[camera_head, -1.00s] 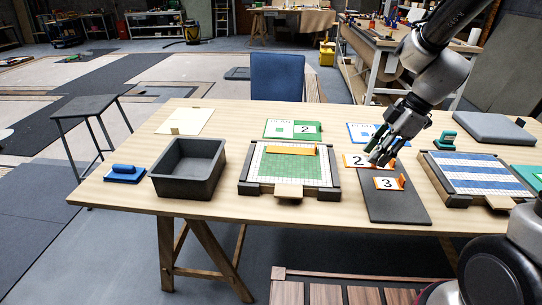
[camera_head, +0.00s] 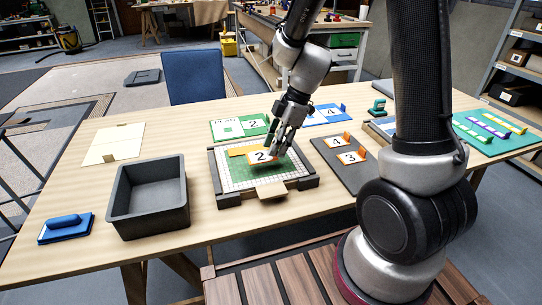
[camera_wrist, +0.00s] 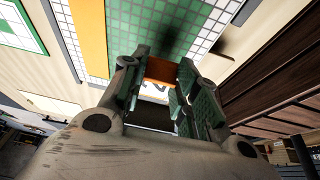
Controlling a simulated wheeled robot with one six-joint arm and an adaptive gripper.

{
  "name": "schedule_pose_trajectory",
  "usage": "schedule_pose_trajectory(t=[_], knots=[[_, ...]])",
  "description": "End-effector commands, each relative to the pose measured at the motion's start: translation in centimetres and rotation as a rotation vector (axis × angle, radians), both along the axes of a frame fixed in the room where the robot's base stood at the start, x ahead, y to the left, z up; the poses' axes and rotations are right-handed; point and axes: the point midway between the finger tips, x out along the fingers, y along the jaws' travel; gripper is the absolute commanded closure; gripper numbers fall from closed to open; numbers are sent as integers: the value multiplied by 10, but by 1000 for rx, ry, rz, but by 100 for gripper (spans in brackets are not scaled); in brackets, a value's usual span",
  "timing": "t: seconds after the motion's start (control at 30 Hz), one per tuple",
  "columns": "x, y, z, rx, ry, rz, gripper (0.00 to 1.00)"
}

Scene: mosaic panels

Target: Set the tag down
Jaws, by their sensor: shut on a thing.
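My gripper (camera_head: 282,147) is shut on an orange-edged white tag marked 2 (camera_head: 262,156). It holds the tag over the green-and-white mosaic panel (camera_head: 233,185), and a dark shadow lies on the tiles below. In the wrist view the tag's orange part (camera_wrist: 160,70) shows between the fingers (camera_wrist: 163,85), with the panel's tiles beyond. An orange bar (camera_head: 241,150) lies across the panel's far part. Tags marked 4 (camera_head: 333,142) and 3 (camera_head: 352,157) stay on the dark mat (camera_head: 332,160) to the right.
A dark grey bin (camera_head: 148,212) stands left of the panel, with a blue-handled block (camera_head: 66,228) further left. Cards marked 2 (camera_head: 240,127) and 4 (camera_head: 326,115) lie behind. Bare wood shows in front of the bin and panel.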

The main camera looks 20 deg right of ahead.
Motion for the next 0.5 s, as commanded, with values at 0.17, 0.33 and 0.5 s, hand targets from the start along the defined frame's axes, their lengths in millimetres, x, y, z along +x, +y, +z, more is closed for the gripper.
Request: schedule_pose_trajectory(t=[0.17,0.33,0.5], knots=[[-1,0,-24,0,4,-2,80],[0,0,-41,0,1,-2,80],[0,0,-41,0,-2,-1,80]])
